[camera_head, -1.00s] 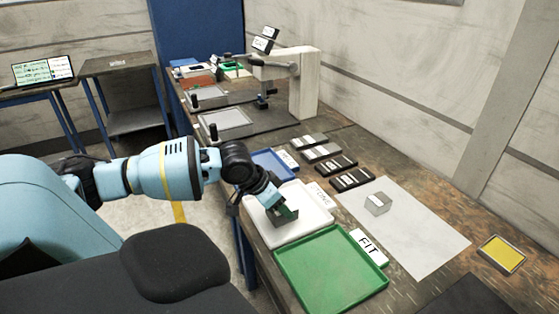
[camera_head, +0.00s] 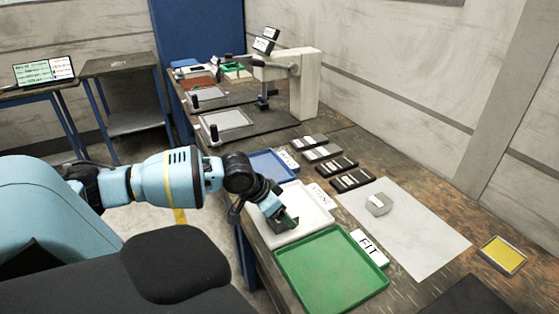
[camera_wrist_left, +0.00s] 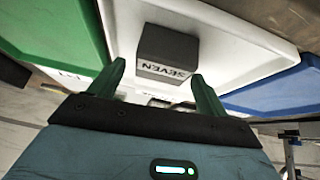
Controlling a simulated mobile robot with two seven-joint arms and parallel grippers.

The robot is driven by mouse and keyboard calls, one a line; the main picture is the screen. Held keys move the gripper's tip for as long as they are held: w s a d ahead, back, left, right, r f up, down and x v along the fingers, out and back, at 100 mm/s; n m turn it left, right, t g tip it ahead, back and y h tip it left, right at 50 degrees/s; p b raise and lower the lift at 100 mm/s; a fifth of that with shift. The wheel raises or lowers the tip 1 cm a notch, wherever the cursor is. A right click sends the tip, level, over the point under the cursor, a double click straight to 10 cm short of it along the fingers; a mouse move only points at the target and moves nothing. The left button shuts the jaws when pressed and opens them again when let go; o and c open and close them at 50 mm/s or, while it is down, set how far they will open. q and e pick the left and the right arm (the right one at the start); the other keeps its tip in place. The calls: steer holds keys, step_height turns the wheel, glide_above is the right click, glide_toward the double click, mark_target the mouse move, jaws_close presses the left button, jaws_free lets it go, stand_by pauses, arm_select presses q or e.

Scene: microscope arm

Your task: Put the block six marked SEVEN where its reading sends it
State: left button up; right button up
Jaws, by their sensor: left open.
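The dark grey block marked SEVEN (camera_wrist_left: 168,52) shows in the left wrist view, resting in the white tray (camera_wrist_left: 235,50). My left gripper (camera_wrist_left: 160,72) is open, with its two green fingers apart on either side of the block's near end. In the head view my left gripper (camera_head: 288,222) is low over the white tray (camera_head: 318,215), and the block is hard to make out there. A card that looks like STONE lies at this tray's edge. The green tray (camera_head: 330,272) with a FIT card (camera_head: 369,248) is in front, the blue tray (camera_head: 268,166) behind. My right gripper is not in view.
A faceted light grey piece (camera_head: 379,204) sits on a white sheet (camera_head: 415,240). Several dark and grey blocks (camera_head: 337,165) line the bench beside the trays. A beige microscope-like stand (camera_head: 305,85) is farther back. A yellow pad (camera_head: 503,254) lies at right. The green tray is empty.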

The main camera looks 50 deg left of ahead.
arm_select(q)
steer(key=shift+s+a+r, duration=0.1)
steer(key=shift+r, duration=0.2)
steer(key=p+v, duration=0.3)
steer(key=v, duration=0.8)
steer(key=shift+s+r+p, duration=0.2)
steer(key=shift+p, duration=0.2)
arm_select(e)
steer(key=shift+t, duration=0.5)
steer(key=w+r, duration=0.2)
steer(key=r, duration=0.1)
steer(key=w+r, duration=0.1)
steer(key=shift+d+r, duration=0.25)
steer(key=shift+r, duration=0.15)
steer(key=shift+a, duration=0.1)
